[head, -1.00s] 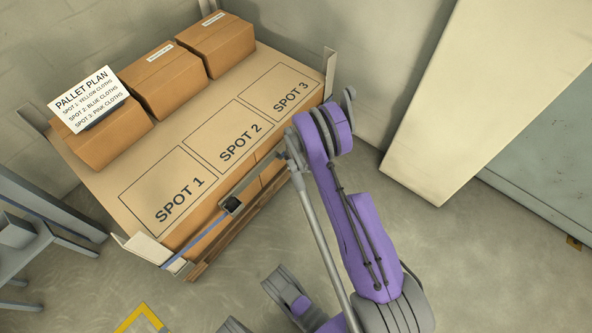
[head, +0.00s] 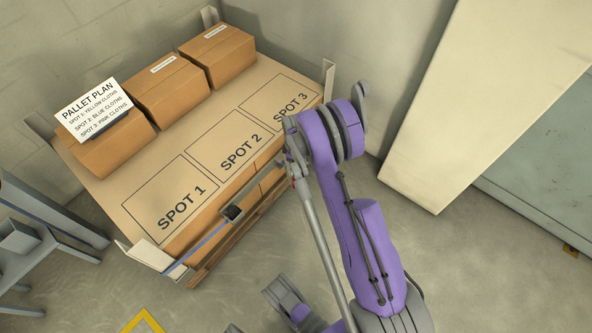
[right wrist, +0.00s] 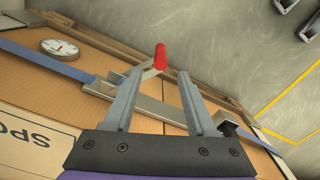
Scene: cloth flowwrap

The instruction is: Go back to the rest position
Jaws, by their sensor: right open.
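My right arm, purple and grey, rises from the lower right in the head view; I cannot make out its gripper there. In the right wrist view my right gripper (right wrist: 162,82) is open, its two grey fingers spread over the front side of the cardboard load. A lever with a red grip (right wrist: 160,56) shows between and beyond the fingertips; I cannot tell whether they touch it. It belongs to a metal buckle (right wrist: 150,106) on a blue strap (right wrist: 60,67). The strap (head: 212,233) also shows in the head view. My left gripper is not in view.
A pallet load with a cardboard top (head: 112,187) is marked SPOT 1 to 3. Three boxes (head: 170,100) stand along its back, with a PALLET PLAN sign (head: 92,108) at the left one. A round dial (right wrist: 60,48) lies by the strap. A cream panel (head: 460,110) stands right; floor between is clear.

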